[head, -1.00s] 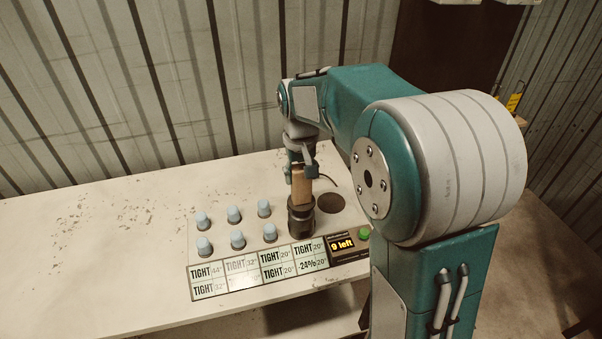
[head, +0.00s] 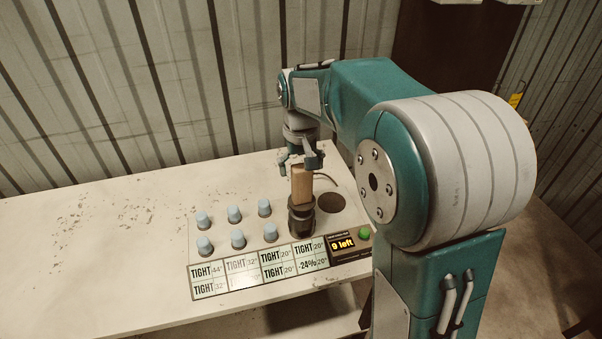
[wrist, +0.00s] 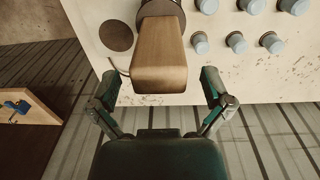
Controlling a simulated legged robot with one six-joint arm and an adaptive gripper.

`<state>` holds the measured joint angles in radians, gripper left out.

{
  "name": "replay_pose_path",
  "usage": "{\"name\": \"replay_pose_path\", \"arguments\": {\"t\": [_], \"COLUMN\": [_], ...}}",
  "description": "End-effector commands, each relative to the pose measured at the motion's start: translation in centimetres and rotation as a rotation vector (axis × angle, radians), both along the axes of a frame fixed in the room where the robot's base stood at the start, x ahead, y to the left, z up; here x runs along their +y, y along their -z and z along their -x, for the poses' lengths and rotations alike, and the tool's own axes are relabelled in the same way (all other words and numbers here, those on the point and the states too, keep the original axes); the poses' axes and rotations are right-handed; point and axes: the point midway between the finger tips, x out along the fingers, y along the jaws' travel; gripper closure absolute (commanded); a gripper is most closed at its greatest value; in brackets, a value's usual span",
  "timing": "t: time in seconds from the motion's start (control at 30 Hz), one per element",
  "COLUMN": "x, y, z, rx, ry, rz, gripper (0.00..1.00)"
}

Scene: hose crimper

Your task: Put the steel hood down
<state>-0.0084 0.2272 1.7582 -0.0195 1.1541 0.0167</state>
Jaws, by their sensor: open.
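The steel hood (head: 301,222) is a dark cylinder with an upright wooden handle (head: 302,183). It stands upright on the panel at the right end of the rows of pale blue caps. What is under it is hidden. In the wrist view the wooden handle (wrist: 160,65) fills the upper middle, with part of the dark hood body (wrist: 162,8) behind it. My gripper (head: 301,162) is open above the handle top. In the wrist view its spread fingers (wrist: 160,88) lie to either side of the handle's near end, with clear gaps and no contact.
Several pale blue caps (head: 237,239) stand in two rows left of the hood. A dark round spot (head: 331,202) lies just right of it. In front are a TIGHT readout board (head: 258,268), a "9 left" display (head: 343,244) and a green button (head: 364,233). The bench's left side (head: 90,250) is clear.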

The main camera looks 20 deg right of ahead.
Motion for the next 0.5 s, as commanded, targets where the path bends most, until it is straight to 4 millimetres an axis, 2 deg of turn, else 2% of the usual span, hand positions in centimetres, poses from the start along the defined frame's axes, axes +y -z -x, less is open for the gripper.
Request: {"name": "replay_pose_path", "arguments": {"t": [0.3, 0.5], "x": [0.1, 0.2], "y": [-6.7, -9.5], "z": [-0.1, 0.0], "rx": [-0.004, -0.002], "ry": [0.000, 0.000], "rz": [0.000, 0.000], "gripper": [0.00, 0.00]}}
